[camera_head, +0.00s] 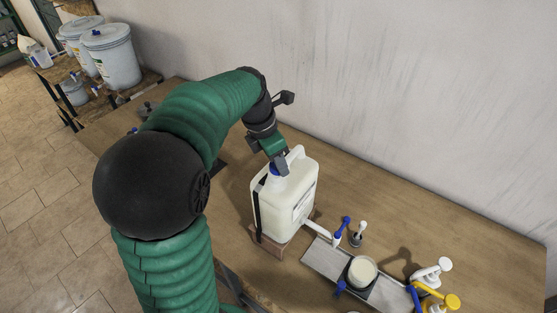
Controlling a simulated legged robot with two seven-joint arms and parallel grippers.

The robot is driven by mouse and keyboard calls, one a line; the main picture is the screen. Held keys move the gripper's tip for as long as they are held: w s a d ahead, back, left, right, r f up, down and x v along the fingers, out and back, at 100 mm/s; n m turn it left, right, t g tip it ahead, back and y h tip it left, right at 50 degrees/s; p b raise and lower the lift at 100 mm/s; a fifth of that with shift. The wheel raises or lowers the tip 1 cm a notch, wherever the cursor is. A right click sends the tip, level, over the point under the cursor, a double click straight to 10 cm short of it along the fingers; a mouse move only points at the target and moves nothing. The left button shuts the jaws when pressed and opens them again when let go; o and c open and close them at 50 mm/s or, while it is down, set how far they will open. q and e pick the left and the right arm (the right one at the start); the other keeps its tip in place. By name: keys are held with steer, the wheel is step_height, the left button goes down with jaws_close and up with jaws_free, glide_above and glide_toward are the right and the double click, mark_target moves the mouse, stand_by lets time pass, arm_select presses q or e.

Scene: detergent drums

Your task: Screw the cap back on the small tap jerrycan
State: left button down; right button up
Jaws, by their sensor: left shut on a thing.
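The small tap jerrycan (290,205) is a white, squarish can with a handle on top. It stands upright on a brown block (268,243) on the wooden table. Its white tap (318,231) with a blue lever (342,227) points to the lower right. My left gripper (277,163) reaches down from above onto the neck at the can's top. It is shut on the blue cap (274,170), which shows only in part between the fingers. The cap appears to be at the neck, but the fingers hide whether it is seated. My right gripper is not in view.
A grey mat (322,262) in front of the tap bears a white cup (362,271) on a dark base. Pump bottles with white and yellow tops (447,299) stand at the lower right. The wall (420,100) is close behind the table. Lidded drums (108,50) stand far left.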

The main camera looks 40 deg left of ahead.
arm_select(q)
steer(key=shift+a+f, duration=0.1)
steer(key=shift+a, duration=0.25)
steer(key=shift+s+a, duration=0.2)
steer(key=shift+a, duration=0.1)
steer(key=shift+s+a, duration=0.2)
steer(key=shift+s, duration=0.35)
steer(key=shift+d, duration=0.35)
steer(key=shift+w+d, duration=0.2)
steer(key=shift+w, duration=0.2)
steer(key=shift+s+a, duration=0.25)
steer(key=shift+a, duration=0.2)
steer(key=shift+w+d+p, duration=0.2)
steer(key=shift+d+p, duration=0.25)
steer(key=shift+d, duration=0.3)
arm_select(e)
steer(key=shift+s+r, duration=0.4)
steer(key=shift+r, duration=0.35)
arm_select(q)
steer(key=shift+a, duration=0.25)
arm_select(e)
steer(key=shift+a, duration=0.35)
